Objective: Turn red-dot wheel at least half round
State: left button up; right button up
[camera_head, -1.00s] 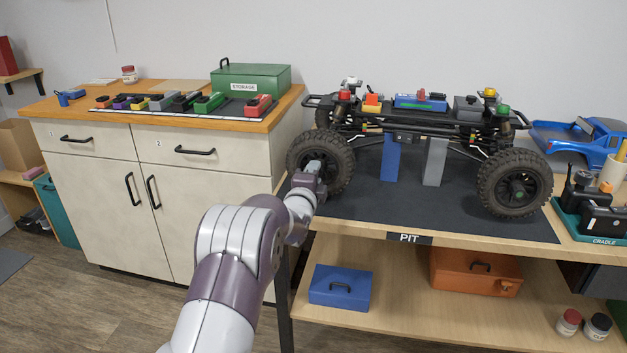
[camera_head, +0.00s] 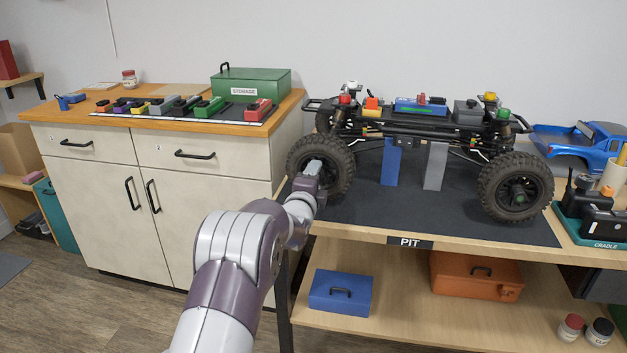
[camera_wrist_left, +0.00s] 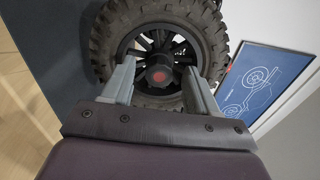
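The red-dot wheel (camera_head: 334,163) is the front left wheel of the crawler in the head view, with a black spoked rim and a knobby tire. In the left wrist view the wheel (camera_wrist_left: 204,40) fills the top, and its hub with a dull red dot (camera_wrist_left: 158,76) sits between my finger tips. My left gripper (camera_wrist_left: 156,80) is open, one grey finger on each side of the hub. In the head view the left gripper (camera_head: 313,170) is in front of this wheel and hides its hub. Contact with the rim cannot be told. My right gripper is not in view.
The crawler stands on blue (camera_head: 391,160) and grey (camera_head: 435,164) supports over a dark mat (camera_head: 380,212). A green-dot wheel (camera_head: 516,187) is at the right. A blue truck body (camera_head: 580,144) and a cradle (camera_head: 600,230) are further right. A cabinet (camera_head: 100,185) stands left.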

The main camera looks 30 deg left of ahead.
pick_arm(q)
jog(key=p+v, duration=0.1)
jog(key=v, duration=1.1)
jog(key=shift+s, duration=0.4)
